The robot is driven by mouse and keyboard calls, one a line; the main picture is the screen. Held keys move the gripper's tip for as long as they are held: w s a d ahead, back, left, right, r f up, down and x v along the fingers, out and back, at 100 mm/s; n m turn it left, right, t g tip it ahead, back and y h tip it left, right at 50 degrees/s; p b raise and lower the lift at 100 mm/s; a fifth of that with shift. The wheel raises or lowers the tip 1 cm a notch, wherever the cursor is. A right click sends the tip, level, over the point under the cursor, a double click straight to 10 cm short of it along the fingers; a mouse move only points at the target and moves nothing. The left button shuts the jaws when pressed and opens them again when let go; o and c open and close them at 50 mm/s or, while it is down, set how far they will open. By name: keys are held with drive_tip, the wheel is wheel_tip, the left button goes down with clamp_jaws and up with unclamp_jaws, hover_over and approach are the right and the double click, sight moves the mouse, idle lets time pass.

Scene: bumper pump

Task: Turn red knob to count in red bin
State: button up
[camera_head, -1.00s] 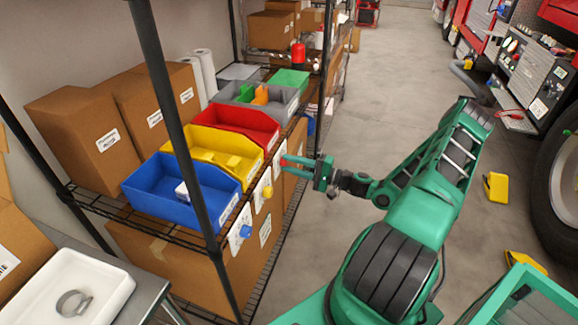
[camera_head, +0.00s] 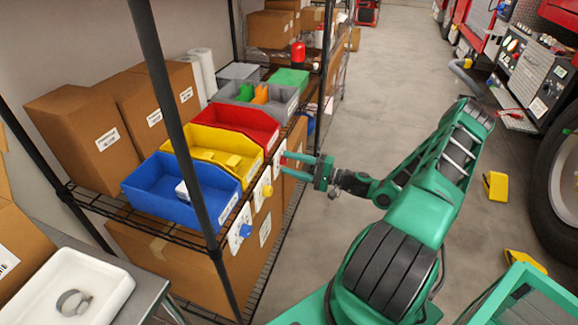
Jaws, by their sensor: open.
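The red bin (camera_head: 240,122) sits on the shelf between the yellow bin (camera_head: 222,150) and a grey bin (camera_head: 270,96). Its inside looks empty from here. The red knob (camera_head: 283,161) is on a white plate (camera_head: 277,164) on the shelf front below the red bin, partly hidden by my gripper. My gripper (camera_head: 290,164) is open and points left, its fingertips at the red knob. I cannot tell whether the fingers touch it. The blue bin (camera_head: 158,190) holds a small white item (camera_head: 182,190), and the yellow bin holds yellow blocks.
A yellow knob (camera_head: 267,191) and a blue knob (camera_head: 245,230) stick out on plates nearer to me. A black shelf post (camera_head: 178,130) stands in front of the bins. Cardboard boxes (camera_head: 85,135) are behind. The floor (camera_head: 370,95) right of the shelf is clear.

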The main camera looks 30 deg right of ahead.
drive_tip(key=v, duration=1)
drive_tip(key=shift+s, duration=0.2)
drive_tip(key=shift+d+f, duration=0.1)
drive_tip(key=shift+f, duration=0.05)
drive_tip(key=s+a+r+n+g+h, duration=0.1)
drive_tip(key=s+a+r+n+g, duration=0.1)
drive_tip(key=s+a+n+g, duration=0.65)
drive_tip(key=s+a+r+m+g+h, duration=0.2)
drive_tip(key=s+r+g+h, duration=0.4)
drive_tip(key=s+r, duration=1.2)
drive_tip(key=shift+a+r+m+h, duration=0.25)
drive_tip(key=shift+r+m+h, duration=0.1)
drive_tip(key=shift+r+h, duration=1.45)
drive_tip(key=shift+g, duration=0.25)
